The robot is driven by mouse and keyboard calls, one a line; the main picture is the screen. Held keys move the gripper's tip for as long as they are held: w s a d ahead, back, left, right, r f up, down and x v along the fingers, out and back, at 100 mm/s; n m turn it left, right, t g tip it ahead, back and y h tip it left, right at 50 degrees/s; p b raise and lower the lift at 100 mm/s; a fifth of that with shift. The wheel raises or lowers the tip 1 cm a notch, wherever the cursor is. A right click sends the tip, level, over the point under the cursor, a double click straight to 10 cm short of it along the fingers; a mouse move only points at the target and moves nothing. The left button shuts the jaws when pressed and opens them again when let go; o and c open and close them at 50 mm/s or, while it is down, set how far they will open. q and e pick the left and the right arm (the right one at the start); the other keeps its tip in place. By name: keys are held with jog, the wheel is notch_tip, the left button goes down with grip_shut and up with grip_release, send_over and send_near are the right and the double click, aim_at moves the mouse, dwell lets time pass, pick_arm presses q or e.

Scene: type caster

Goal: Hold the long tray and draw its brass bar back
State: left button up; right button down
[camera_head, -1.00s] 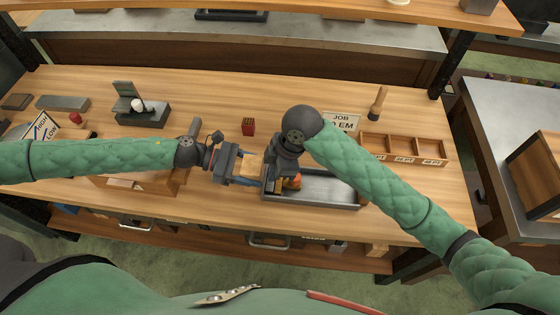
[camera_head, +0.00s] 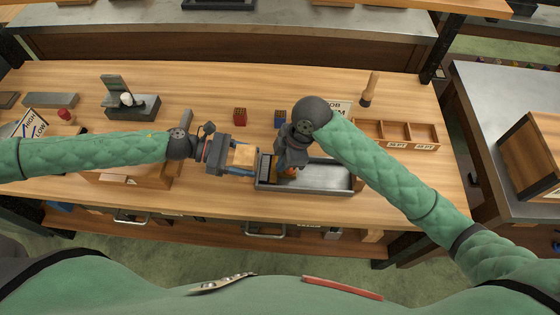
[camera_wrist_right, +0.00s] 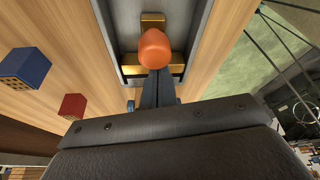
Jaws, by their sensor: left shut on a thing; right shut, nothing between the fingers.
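The long grey metal tray (camera_head: 325,178) lies on the wooden bench, its left end at my left gripper. My left gripper (camera_head: 254,162) is shut on that end. In the right wrist view the tray wall (camera_wrist_right: 196,30) runs along a brass bar (camera_wrist_right: 178,66) lying across the inside. An orange knob (camera_wrist_right: 154,48) hides part of the bar; it also shows in the head view (camera_head: 290,173), under my right gripper. My right gripper (camera_wrist_right: 157,84) is shut and empty, its fingertips close by the knob and bar. I cannot tell whether they touch.
A red block (camera_head: 240,117) and a blue block (camera_head: 280,118) stand behind the tray. A wooden box (camera_head: 130,175) sits left, beneath my left arm. Bench in front is clear.

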jog(key=d, duration=1.2)
jog(key=shift+d, duration=0.3)
jog(key=shift+a, duration=0.1)
jog(key=a, duration=0.2)
jog(key=s+a, duration=0.1)
jog(key=shift+a, duration=0.35)
jog(key=v, duration=1)
jog(key=shift+f, duration=0.1)
pick_arm(q)
jog(key=o, duration=1.1)
